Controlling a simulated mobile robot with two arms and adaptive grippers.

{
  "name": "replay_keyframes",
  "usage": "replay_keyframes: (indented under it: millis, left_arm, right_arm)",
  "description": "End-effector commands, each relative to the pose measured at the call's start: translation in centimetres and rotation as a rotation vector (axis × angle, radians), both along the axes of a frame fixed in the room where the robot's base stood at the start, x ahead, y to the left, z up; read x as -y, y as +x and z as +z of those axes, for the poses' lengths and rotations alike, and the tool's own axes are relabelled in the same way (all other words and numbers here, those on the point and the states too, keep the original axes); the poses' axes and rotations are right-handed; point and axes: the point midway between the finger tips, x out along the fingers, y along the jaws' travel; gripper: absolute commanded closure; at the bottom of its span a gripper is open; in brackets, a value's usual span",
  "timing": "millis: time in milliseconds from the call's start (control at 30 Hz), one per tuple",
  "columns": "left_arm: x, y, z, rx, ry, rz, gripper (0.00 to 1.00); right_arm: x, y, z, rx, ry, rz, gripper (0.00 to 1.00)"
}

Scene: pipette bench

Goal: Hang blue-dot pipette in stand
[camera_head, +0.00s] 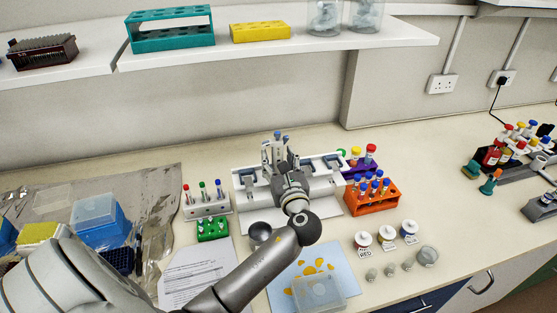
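The white pipette stand (325,187) stands on the bench near the middle, with dark blue-grey holder parts at its left and right. My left gripper (278,152) is over the middle of the stand, seen from behind, and my wrist covers much of the stand. A narrow pale piece with a blue top (277,135) shows at the fingers; it may be the blue-dot pipette, but its body and dot cannot be made out. Whether the fingers are closed on it is hidden. My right gripper is out of view.
A grey rack of tubes (206,211) and a green rack (212,231) stand left of the stand. An orange tube rack (373,203) is close on its right. Labelled pots (386,235) stand front right. A shelf (270,48) hangs above the bench.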

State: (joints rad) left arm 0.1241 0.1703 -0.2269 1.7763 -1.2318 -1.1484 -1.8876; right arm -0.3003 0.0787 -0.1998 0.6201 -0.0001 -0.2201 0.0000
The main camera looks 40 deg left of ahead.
Motion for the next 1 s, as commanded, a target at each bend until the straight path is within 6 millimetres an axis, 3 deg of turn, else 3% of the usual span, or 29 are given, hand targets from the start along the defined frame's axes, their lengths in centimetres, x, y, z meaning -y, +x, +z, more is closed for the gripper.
replay_keyframes:
  millis: [367,733,1000]
  left_arm:
    - [0.8,-0.7,-0.1,-0.002,-0.001,-0.001,0.48]
    - [6.5,-5.5,-0.1,-0.002,-0.004,-0.002,0.48]
    - [8.9,-7.6,0.0,-0.001,-0.001,-0.001,0.48]
  right_arm:
    - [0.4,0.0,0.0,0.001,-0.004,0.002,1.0]
    - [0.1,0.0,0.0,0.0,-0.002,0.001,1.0]
    - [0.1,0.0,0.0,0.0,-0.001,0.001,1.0]
